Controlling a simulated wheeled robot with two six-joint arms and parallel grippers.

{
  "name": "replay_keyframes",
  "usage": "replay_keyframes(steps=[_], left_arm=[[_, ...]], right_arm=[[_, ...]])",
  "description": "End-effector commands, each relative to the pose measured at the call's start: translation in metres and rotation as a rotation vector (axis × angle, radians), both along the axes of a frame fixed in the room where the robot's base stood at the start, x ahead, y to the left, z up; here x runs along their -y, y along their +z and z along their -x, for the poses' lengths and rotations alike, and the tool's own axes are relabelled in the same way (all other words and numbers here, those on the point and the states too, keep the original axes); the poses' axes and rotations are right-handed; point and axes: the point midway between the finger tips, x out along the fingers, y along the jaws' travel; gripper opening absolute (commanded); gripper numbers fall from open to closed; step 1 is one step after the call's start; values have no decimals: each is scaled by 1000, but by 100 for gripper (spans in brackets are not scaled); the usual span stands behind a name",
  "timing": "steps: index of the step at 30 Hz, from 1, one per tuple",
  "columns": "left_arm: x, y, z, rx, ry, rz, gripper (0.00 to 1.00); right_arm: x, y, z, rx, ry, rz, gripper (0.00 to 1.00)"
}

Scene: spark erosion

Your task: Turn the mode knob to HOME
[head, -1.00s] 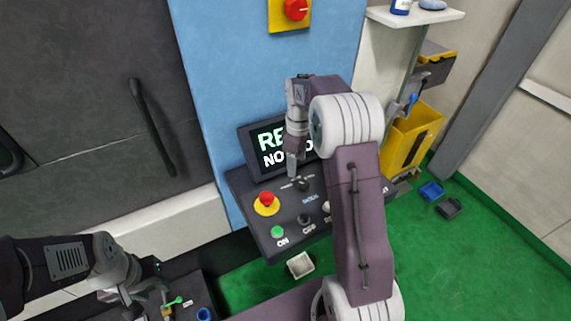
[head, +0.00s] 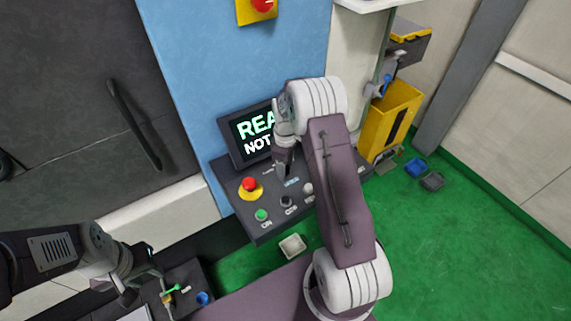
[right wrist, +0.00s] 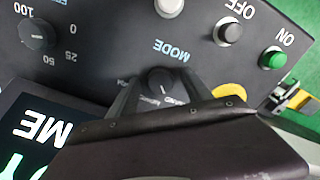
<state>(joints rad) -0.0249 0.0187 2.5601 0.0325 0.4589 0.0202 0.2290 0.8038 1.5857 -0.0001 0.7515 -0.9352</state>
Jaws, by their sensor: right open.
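The mode knob (right wrist: 160,80) is a round dark knob under the upside-down "MODE" label in the right wrist view. Small white position labels around it are too small or covered to read well. My right gripper (right wrist: 160,98) is open, with one dark finger on each side of the knob; I cannot tell if they touch it. In the head view my right gripper (head: 281,168) points down at the panel (head: 262,222) and hides the knob. My left gripper (head: 160,291) is at the lower left, far from the knob, near a small green item (head: 174,288); its jaws are unclear.
The panel also carries a red emergency stop (head: 249,184), a green ON button (head: 261,214), a black OFF button (head: 287,201), a white button (right wrist: 170,7) and a 0–100 dial (right wrist: 37,34). A screen (head: 235,150) stands behind.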

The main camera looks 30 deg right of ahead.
Motion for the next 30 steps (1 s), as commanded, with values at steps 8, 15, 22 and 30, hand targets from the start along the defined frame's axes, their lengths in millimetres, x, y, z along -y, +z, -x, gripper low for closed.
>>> replay_keyframes(steps=[8,15,22,30], left_arm=[[0,-1,0,0,0,0,36],[0,-1,0,0,0,0,36],[0,-2,0,0,0,0,36],[0,-4,0,0,0,0,36]], right_arm=[[0,0,0,0,0,0,22],[0,0,0,-2,-5,1,0],[1,0,0,-3,-78,1,0],[1,0,0,-3,-285,1,0]])
